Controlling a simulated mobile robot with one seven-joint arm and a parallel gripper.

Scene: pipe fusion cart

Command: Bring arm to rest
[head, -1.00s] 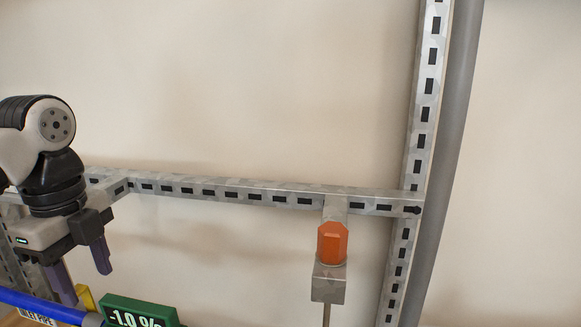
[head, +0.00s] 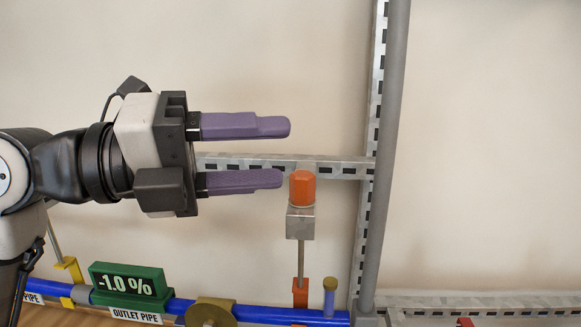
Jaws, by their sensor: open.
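My gripper (head: 287,153) is in the left half of the head view, raised and pointing right. Its two purple fingers are apart, with nothing between them. The knob sits on a grey metal block (head: 300,223) on a thin rod. My wrist and forearm come in from the left edge and hide part of the rail behind.
A slotted metal rail (head: 340,167) meets an upright post (head: 370,150) beside a grey conduit (head: 390,140). Below runs a blue pipe (head: 265,313) with a green display (head: 128,285) reading -1.0 % and a brass-coloured disc (head: 211,311). The wall area above my gripper is clear.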

